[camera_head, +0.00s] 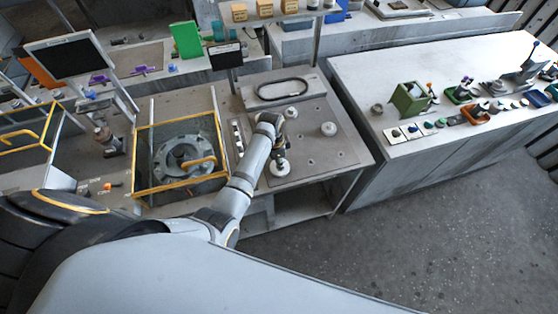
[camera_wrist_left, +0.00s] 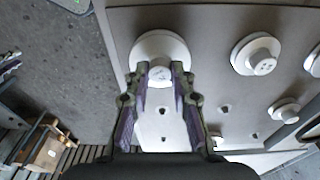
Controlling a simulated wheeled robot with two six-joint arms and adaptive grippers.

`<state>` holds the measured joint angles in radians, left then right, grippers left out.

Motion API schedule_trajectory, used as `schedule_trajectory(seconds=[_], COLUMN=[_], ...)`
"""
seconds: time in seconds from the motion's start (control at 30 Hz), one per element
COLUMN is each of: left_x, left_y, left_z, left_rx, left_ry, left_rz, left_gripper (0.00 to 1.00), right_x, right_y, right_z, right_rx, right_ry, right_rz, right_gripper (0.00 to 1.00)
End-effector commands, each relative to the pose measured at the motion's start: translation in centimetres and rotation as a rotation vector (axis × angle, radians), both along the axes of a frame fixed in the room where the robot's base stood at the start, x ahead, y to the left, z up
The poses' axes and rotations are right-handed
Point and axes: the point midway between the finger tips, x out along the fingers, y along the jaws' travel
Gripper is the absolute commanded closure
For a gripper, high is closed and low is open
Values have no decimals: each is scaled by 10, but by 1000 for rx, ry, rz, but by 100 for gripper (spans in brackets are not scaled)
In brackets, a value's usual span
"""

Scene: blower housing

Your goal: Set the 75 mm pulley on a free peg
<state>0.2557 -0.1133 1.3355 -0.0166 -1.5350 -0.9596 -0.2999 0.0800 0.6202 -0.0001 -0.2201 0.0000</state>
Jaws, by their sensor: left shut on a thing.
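My left gripper (camera_head: 281,150) points down over the front part of the grey peg board (camera_head: 340,152). In the left wrist view its fingers (camera_wrist_left: 160,72) are closed on the hub of a white round pulley (camera_wrist_left: 155,44). The pulley also shows in the head view (camera_head: 280,168), below the gripper. I cannot tell whether it touches the board or is on a peg. Another white pulley (camera_head: 328,129) sits on the board to the right, and a smaller one (camera_head: 291,112) is farther back. Several small peg or hole spots (camera_wrist_left: 254,135) show on the board. My right gripper is not in view.
A black belt loop (camera_head: 282,89) lies on a plate behind the board. A yellow-framed guard around a round housing (camera_head: 184,156) stands to the left. A long bench (camera_head: 400,75) with a green box (camera_head: 410,99) and small parts is to the right, across a gap.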

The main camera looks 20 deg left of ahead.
Motion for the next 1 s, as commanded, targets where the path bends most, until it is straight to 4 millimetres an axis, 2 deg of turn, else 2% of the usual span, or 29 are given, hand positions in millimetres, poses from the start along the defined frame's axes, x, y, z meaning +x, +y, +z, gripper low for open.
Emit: schedule_trajectory(seconds=[0.87, 0.9, 1.0], left_x=[0, 0, 0], left_y=[0, 0, 0], left_z=[-10, -10, -10], left_rx=[1, 1, 1], left_ry=[-1, -1, -1], left_rz=[0, 0, 0], left_gripper=[100, 73, 59], right_x=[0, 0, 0], right_y=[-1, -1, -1], right_z=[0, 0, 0], right_rx=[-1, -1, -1], right_ry=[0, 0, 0], right_rz=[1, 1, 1], right_gripper=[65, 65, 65])
